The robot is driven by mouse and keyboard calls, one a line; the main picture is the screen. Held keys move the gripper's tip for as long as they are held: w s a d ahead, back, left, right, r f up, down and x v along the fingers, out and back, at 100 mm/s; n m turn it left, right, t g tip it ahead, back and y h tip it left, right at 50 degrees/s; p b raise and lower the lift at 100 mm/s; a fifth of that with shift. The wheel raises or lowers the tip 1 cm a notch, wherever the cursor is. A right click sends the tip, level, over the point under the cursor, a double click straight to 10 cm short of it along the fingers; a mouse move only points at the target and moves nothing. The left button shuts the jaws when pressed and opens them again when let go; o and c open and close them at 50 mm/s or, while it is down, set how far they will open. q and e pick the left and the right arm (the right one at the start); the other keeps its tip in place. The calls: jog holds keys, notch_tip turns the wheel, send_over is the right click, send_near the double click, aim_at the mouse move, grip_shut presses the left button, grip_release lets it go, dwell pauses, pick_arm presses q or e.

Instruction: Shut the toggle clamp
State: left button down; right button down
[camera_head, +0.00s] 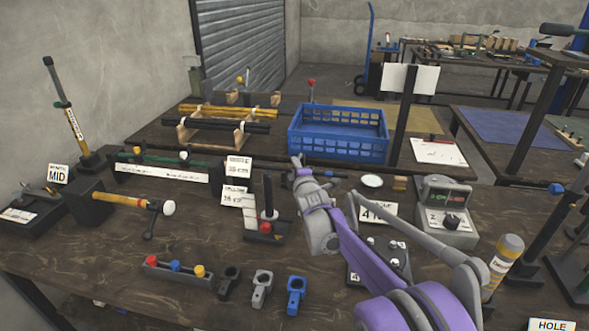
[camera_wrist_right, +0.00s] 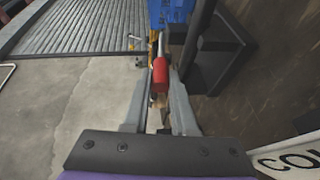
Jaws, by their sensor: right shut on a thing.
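My right gripper (camera_head: 298,163) reaches in over the middle of the bench, with its purple arm coming from the lower right. In the right wrist view its fingers (camera_wrist_right: 158,98) are shut on a red handle grip (camera_wrist_right: 160,75), which I take to be the toggle clamp's handle. The rest of the clamp is hard to make out; in the head view my gripper and arm cover the red grip. My left gripper is not in view.
A blue crate (camera_head: 338,133) stands just behind my gripper. A black upright with a red part (camera_head: 266,226) stands to its left, near white labels (camera_head: 238,166). A grey control box (camera_head: 445,213) stands to the right.

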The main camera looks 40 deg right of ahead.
jog(key=shift+d, duration=0.1)
jog(key=c, duration=0.7)
grip_release()
jog(key=v, duration=1)
jog(key=shift+s+r, duration=0.1)
jog(key=shift+s, duration=0.25)
